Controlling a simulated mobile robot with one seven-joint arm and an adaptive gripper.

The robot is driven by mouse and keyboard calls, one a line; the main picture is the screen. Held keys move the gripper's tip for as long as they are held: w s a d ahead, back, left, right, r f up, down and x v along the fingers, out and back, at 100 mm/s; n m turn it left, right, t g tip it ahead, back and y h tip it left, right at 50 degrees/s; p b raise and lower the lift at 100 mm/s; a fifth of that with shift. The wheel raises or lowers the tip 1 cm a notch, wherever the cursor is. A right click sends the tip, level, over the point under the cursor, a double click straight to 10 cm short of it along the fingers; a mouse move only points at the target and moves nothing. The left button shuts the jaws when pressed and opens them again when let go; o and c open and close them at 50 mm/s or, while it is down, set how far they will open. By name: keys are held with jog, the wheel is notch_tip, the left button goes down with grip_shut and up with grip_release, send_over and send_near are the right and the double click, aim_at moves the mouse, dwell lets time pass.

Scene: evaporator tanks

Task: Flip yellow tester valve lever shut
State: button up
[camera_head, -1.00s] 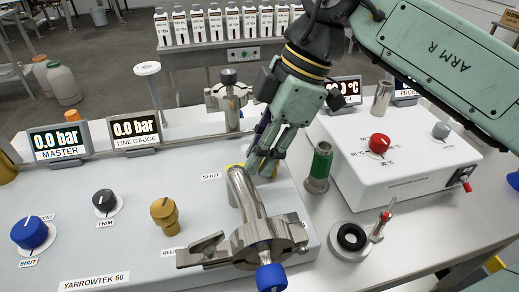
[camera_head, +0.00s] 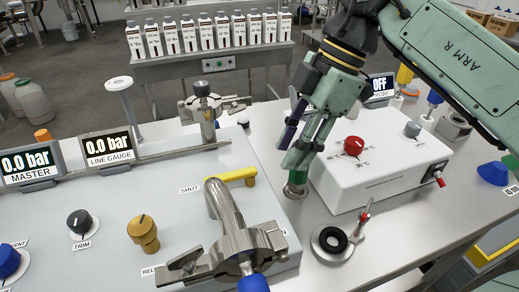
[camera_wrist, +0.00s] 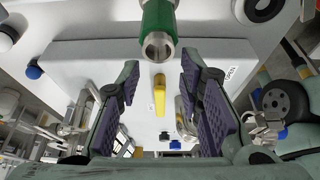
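The yellow tester valve lever (camera_head: 235,176) is on the grey panel, behind the curved steel pipe (camera_head: 224,212). Its bar runs roughly left to right in the head view, its left end near the SHUT label (camera_head: 190,188). The pipe hides part of the lever's left end. In the wrist view the lever (camera_wrist: 159,95) shows as a bar in the gap between my fingers, and an OPEN label (camera_wrist: 232,73) lies to the right. My gripper (camera_head: 293,146) is open and empty, to the right of the lever and apart from it. Its purple pads (camera_wrist: 212,115) show in the wrist view.
A green-banded steel cylinder (camera_wrist: 158,20) stands close to my fingertips; my gripper partly hides it in the head view. A white box with a red knob (camera_head: 354,146) stands to the right. A steel clamp (camera_head: 190,268) and black ring (camera_head: 331,240) are in front.

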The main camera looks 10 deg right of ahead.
jog(key=shift+w+d, duration=0.15)
jog(key=shift+d, duration=1.35)
